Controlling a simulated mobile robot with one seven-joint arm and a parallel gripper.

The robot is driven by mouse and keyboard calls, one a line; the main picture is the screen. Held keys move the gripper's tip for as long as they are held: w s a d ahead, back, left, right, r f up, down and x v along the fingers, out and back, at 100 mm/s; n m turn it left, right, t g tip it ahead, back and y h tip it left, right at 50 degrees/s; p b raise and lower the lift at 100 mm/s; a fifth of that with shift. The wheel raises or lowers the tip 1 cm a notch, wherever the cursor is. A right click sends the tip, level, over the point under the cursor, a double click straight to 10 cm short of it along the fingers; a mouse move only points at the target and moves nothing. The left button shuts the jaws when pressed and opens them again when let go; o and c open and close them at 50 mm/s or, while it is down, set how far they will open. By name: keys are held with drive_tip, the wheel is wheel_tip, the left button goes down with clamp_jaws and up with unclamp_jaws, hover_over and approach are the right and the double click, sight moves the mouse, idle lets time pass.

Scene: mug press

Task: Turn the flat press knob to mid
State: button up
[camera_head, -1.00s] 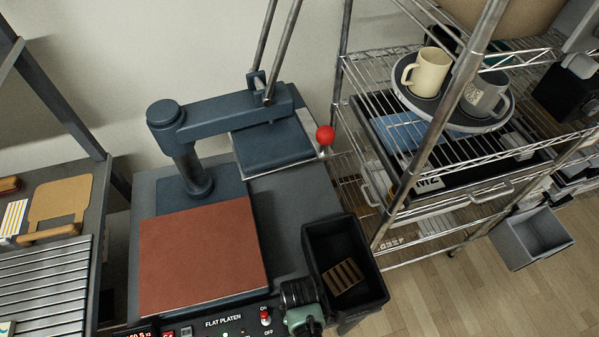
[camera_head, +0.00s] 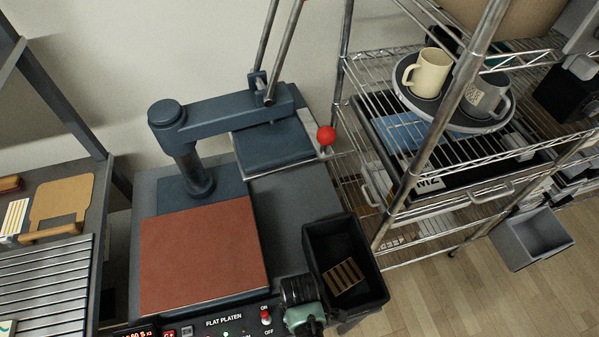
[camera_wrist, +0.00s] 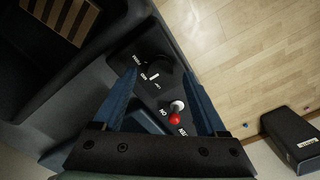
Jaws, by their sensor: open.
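The flat press knob (camera_wrist: 158,64) is a dark round knob on the black control panel in the wrist view. Small white labels and a white mark sit beside it; I cannot read its setting surely. My gripper (camera_wrist: 161,79) is open, with its two blue fingers pointing at the panel on either side of the knob's near edge. I cannot tell if they touch it. In the head view my gripper is at the panel's right end and the knob does not show. The flat press has a reddish-brown platen (camera_head: 203,250) and a blue-grey swing arm (camera_head: 225,117).
A red-tipped toggle switch (camera_wrist: 175,116) stands between my fingers, close to the gripper body; it also shows in the head view (camera_head: 266,317). A black bin (camera_head: 345,262) with a slatted piece (camera_head: 343,276) stands right of the press. A wire shelf (camera_head: 440,140) holds mugs (camera_head: 429,72).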

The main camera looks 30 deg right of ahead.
wheel_tip(320, 180, up, 11)
drive_tip(key=shift+r+p, duration=0.15)
drive_tip(key=shift+p, duration=0.15)
idle(0.5)
drive_tip(key=w+r+m+t+h, duration=0.15)
drive_tip(key=w+r+t, duration=0.55)
drive_tip(key=w+r, duration=0.8)
drive_tip(key=w+a+r+m+t, duration=0.1)
drive_tip(key=w+r+t, duration=0.25)
drive_tip(key=r, duration=0.45)
drive_tip(key=w+a+r+m+t, duration=0.1)
drive_tip(key=w+a+r+t, duration=0.15)
drive_tip(key=w+r, duration=0.45)
wheel_tip(320, 180, up, 21)
drive_tip(key=s+a+m+t, duration=0.2)
drive_tip(key=t, duration=0.4)
drive_tip(key=s+a+r+t, duration=0.2)
drive_tip(key=s+r+t, duration=0.2)
drive_tip(key=r, duration=0.6)
drive_tip(key=s+a+r+m+t+y, duration=0.1)
drive_tip(key=s+r+t, duration=0.3)
drive_tip(key=s+r, duration=0.4)
wheel_tip(320, 180, up, 3)
drive_tip(key=shift+s+a+f, duration=0.1)
drive_tip(key=shift+s+a, duration=0.2)
drive_tip(key=shift+a, duration=0.4)
drive_tip(key=shift+m+y, duration=0.25)
